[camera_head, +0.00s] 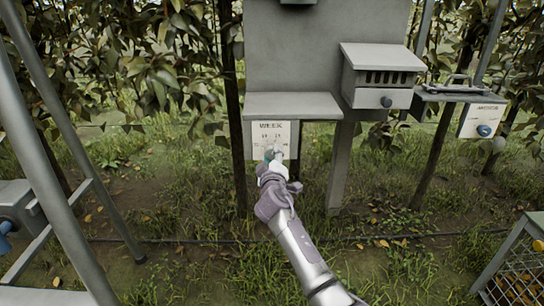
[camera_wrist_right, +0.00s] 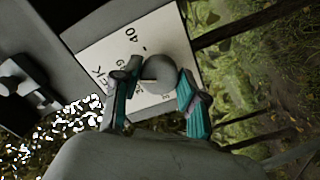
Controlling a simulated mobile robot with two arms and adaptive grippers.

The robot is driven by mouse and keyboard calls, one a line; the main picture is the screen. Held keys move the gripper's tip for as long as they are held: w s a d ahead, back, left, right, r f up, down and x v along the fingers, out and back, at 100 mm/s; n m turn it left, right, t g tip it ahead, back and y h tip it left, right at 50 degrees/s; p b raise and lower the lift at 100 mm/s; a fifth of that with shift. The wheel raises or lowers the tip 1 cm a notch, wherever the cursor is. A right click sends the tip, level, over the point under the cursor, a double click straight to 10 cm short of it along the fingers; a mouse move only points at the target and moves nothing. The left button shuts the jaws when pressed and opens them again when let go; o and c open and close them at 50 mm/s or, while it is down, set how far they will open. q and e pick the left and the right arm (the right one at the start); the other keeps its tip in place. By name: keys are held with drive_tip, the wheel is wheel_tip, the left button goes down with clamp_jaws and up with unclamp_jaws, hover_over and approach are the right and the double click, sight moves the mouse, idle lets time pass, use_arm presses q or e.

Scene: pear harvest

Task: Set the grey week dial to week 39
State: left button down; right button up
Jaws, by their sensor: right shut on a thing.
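The white plate headed WEEK (camera_head: 270,128) hangs below a grey shelf in the head view; its small marks are too blurred to read there. My right gripper (camera_head: 273,157) reaches up to the plate and covers most of the dial. In the right wrist view the plate (camera_wrist_right: 101,53) is tilted, with the number 40 legible near its upper edge. The round grey week dial (camera_wrist_right: 160,74) sits between the teal-padded fingers of my right gripper (camera_wrist_right: 160,84), which is shut on it. I cannot tell which week it points to. My left gripper is not in view.
A grey slotted box with a knob (camera_head: 386,101) stands right of the plate. Farther right is another white plate with a blue knob (camera_head: 484,130). A wire crate (camera_head: 512,262) stands at lower right. Grey metal legs (camera_head: 62,160) stand at left. Grass lies between.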

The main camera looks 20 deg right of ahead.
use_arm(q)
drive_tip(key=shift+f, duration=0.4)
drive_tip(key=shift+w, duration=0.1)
use_arm(e)
drive_tip(key=o, duration=1.2)
drive_tip(key=shift+c, duration=0.2)
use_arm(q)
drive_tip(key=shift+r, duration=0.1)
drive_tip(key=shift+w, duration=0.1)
use_arm(e)
drive_tip(key=v, duration=1.2)
